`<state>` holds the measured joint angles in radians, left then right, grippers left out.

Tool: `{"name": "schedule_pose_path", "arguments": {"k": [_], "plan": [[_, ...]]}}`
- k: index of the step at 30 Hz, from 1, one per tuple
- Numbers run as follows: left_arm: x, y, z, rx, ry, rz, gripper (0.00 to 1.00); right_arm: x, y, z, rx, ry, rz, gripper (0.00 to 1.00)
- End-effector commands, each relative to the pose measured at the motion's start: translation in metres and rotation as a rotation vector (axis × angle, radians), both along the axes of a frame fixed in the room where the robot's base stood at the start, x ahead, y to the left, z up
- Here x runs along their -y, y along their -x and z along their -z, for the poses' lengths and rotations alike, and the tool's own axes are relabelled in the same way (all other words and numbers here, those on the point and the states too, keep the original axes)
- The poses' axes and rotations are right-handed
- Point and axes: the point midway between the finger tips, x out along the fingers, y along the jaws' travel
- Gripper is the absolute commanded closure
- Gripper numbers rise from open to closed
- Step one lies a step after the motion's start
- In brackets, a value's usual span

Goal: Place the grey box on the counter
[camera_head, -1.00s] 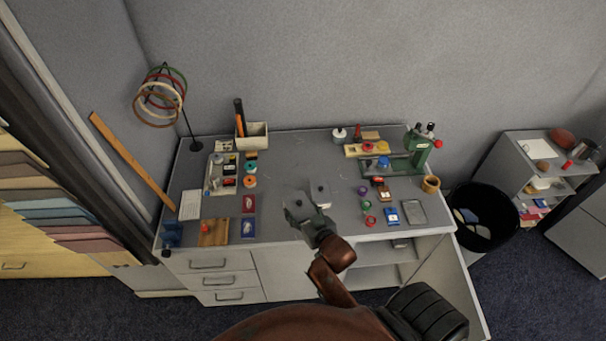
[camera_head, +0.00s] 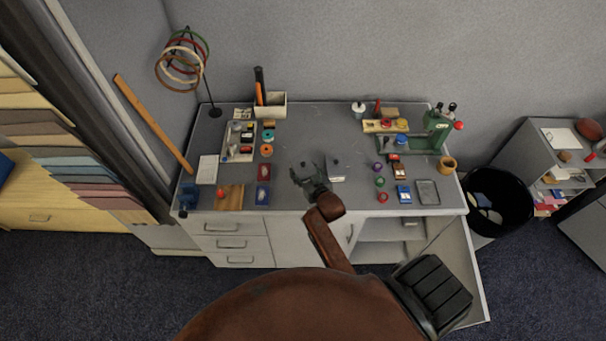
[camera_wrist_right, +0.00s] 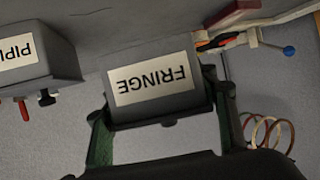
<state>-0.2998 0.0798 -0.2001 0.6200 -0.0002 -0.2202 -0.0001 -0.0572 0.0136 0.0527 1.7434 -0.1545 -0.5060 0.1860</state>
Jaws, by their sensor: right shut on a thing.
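In the right wrist view, which looks upside down, my right gripper (camera_wrist_right: 158,118) is shut on a grey box (camera_wrist_right: 152,98) with a pale label reading FRINGE. In the head view, my right gripper (camera_head: 309,180) is over the front middle of the grey counter (camera_head: 318,128); the held box is hard to make out there. I cannot tell whether its base touches the counter. A second grey box (camera_head: 337,172) stands just right of it, apart; its label, partly cut off, starts with PIPI in the wrist view (camera_wrist_right: 35,58). My left gripper is out of view.
On the left are a parts tray (camera_head: 240,142), a wooden board (camera_head: 230,197) and a ring stand (camera_head: 215,112). On the right are a green press (camera_head: 430,135), small colored spools and a grey plate (camera_head: 428,192). The counter behind the gripper is clear.

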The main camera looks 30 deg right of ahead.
Motion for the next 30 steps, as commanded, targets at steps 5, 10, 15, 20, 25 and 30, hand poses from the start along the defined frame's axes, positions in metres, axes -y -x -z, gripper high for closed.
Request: {"name": "schedule_pose_path", "arguments": {"k": [5, 10, 15, 20, 25, 30], "plan": [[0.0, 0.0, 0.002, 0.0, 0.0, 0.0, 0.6, 0.005, -0.012, 0.013, 0.003, 0.001, 0.0, 1.0], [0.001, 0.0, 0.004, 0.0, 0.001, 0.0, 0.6, 0.008, -0.017, 0.031, 0.0, -0.001, 0.0, 1.0], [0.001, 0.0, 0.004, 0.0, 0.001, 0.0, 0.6, 0.008, -0.017, 0.049, 0.002, 0.0, 0.0, 1.0], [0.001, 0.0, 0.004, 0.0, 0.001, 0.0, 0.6, 0.008, -0.017, 0.05, 0.004, 0.002, 0.0, 1.0], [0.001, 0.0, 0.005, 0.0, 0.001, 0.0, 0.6, 0.008, -0.017, 0.052, 0.003, 0.0, 0.0, 1.0], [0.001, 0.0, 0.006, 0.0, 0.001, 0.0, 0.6, 0.008, -0.016, 0.055, 0.001, 0.0, 0.0, 0.41]]}}
